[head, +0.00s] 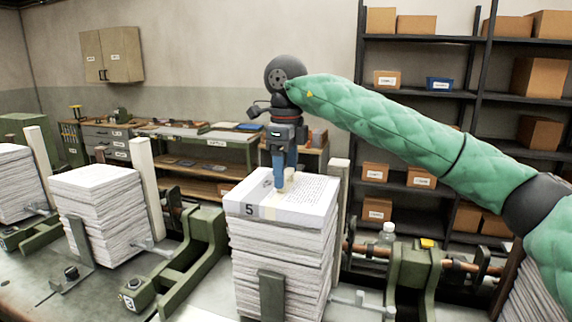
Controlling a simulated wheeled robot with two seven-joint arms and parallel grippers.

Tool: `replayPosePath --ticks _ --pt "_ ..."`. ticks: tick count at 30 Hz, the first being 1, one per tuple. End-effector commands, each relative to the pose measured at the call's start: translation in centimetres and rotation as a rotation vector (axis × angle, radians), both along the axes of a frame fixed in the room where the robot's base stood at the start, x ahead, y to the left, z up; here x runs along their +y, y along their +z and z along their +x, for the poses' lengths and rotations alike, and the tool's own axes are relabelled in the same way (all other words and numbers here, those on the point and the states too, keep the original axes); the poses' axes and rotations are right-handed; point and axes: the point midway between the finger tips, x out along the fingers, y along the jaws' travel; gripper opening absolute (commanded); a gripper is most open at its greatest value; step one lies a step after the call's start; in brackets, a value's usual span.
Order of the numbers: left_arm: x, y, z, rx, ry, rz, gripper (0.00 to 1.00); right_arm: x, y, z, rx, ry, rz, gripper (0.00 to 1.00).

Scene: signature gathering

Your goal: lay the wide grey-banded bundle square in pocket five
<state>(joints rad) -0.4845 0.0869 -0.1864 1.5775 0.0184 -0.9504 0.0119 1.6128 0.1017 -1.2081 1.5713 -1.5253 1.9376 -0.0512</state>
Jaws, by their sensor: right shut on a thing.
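A thick white paper bundle (300,200) with a printed 5 on its near side lies on top of a tall paper stack (295,250). A pale band runs across it near its left part; whether it is the grey band I cannot tell for sure. My right gripper (288,182) points straight down over the top of this bundle, shut on it at a small pale piece near the middle. The bundle looks about level and roughly in line with the stack below. The stack stands in a green pocket frame with a dark front plate (271,294) and a pale upright post (340,190). My left gripper is out of view.
More paper stacks stand left in similar green frames (100,205), with pale posts (147,185) between. A green clamp casting (415,272) with a copper-coloured rod is right of the stack. A clear bottle (387,235) stands behind. Workbench and shelves are farther back.

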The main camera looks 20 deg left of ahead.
Motion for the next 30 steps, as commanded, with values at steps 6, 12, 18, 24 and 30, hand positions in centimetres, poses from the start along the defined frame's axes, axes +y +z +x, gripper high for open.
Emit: replayPosePath --ticks 6,12,18,24,30 --pt "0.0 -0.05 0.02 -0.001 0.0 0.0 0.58 -0.01 0.03 0.0 -0.001 0.0 0.001 0.05" --pt "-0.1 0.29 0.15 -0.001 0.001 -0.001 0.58 -0.01 -0.15 0.0 -0.001 0.0 0.001 0.05" --pt "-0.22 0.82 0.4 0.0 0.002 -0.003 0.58 -0.01 -0.27 0.0 0.0 0.0 0.0 0.82" --pt "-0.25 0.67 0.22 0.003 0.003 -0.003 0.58 -0.01 -0.26 0.0 0.0 0.0 0.0 0.9" --pt "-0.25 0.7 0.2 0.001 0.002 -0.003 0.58 -0.01 -0.18 0.0 0.0 0.0 0.0 0.9"
